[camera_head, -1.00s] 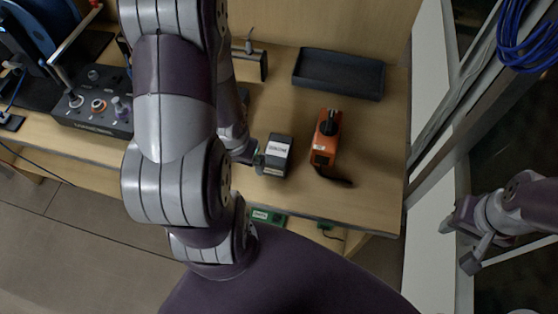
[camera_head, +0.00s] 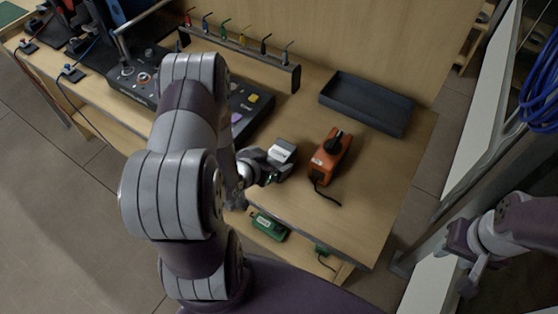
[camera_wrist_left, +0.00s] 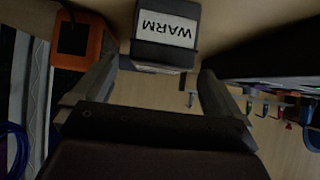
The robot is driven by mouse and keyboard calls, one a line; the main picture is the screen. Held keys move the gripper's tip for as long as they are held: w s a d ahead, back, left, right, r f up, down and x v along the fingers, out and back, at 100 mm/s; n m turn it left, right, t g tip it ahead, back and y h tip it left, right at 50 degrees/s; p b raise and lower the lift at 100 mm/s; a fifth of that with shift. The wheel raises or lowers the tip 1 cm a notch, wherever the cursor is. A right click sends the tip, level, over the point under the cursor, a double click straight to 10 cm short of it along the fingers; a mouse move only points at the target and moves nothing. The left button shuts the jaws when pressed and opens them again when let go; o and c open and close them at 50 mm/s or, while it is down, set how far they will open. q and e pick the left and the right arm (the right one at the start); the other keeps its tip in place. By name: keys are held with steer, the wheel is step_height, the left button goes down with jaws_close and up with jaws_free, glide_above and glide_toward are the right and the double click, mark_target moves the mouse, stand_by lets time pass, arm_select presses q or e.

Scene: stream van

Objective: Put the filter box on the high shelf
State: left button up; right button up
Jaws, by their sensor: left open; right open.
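A small dark grey box (camera_head: 281,153) with a white label stands on the wooden bench, near its front edge. In the left wrist view the label of this box (camera_wrist_left: 166,28) reads WARM; nothing visible confirms that it is the filter box. My left gripper (camera_head: 266,166) is open close beside the box. In the left wrist view the fingers of this gripper (camera_wrist_left: 158,72) are spread, with the box in line with the gap at the fingertips; contact is unclear. My right gripper (camera_head: 470,265) is open and empty at the far right, away from the bench. No high shelf is clearly identifiable.
An orange device (camera_head: 328,158) with a black knob and cable stands right of the box. A black tray (camera_head: 367,104) lies behind it. A control panel (camera_head: 245,110) and a hook rack (camera_head: 240,58) are to the left. A green item (camera_head: 269,226) lies below the bench top.

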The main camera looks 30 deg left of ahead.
mark_target(275, 159)
arm_select(q)
steer(key=x, duration=0.5)
steer(key=shift+f, duration=0.15)
steer(key=shift+w+d+f, duration=0.1)
steer(key=shift+w+d, duration=0.05)
steer(key=shift+w, duration=0.1)
